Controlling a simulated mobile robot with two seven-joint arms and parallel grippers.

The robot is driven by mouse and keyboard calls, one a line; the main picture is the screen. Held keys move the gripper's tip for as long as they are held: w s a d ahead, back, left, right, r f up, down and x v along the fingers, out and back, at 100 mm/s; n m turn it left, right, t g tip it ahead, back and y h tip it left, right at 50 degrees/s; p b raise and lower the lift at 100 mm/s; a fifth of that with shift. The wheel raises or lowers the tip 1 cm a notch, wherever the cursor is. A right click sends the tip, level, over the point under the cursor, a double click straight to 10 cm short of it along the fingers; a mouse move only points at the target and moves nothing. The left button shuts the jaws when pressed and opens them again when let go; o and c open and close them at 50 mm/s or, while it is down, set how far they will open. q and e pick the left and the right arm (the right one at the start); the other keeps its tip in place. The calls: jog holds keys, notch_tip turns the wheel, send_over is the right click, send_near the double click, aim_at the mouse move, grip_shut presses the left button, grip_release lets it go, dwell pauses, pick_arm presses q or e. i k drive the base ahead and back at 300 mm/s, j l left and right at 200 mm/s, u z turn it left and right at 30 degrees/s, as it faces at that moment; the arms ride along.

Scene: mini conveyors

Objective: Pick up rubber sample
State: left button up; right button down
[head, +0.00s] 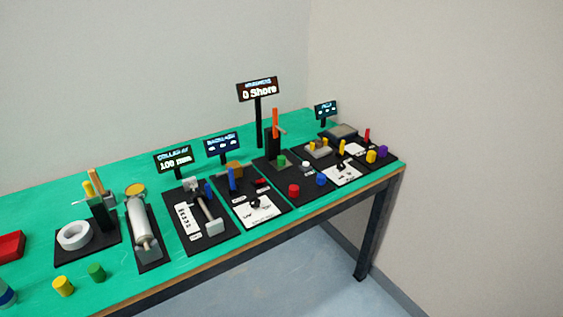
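No thing in the head view is clearly labelled as the rubber sample. Small coloured cylinders are around a black station with a sign (258,90) reading "0 Shore": a red cylinder (293,190), a blue cylinder (321,180) and a green cylinder (281,161). I cannot tell which of them is rubber. A yellow cylinder (63,286) and a green cylinder (96,272) stand on the green table top (130,287) near its front left. Neither of my grippers is in view.
Several black station boards line the table. They carry a white tape ring (74,235), a grey roller (140,222), a blue post (232,179) and an orange-topped stand (272,150). A red tray (11,246) sits at the left edge. Bare table shows at front left.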

aim_at(282, 160)
jog(key=i+l, duration=0.4)
jog(key=l, duration=0.15)
jog(key=i+l, duration=0.35)
jog(key=l, duration=0.15)
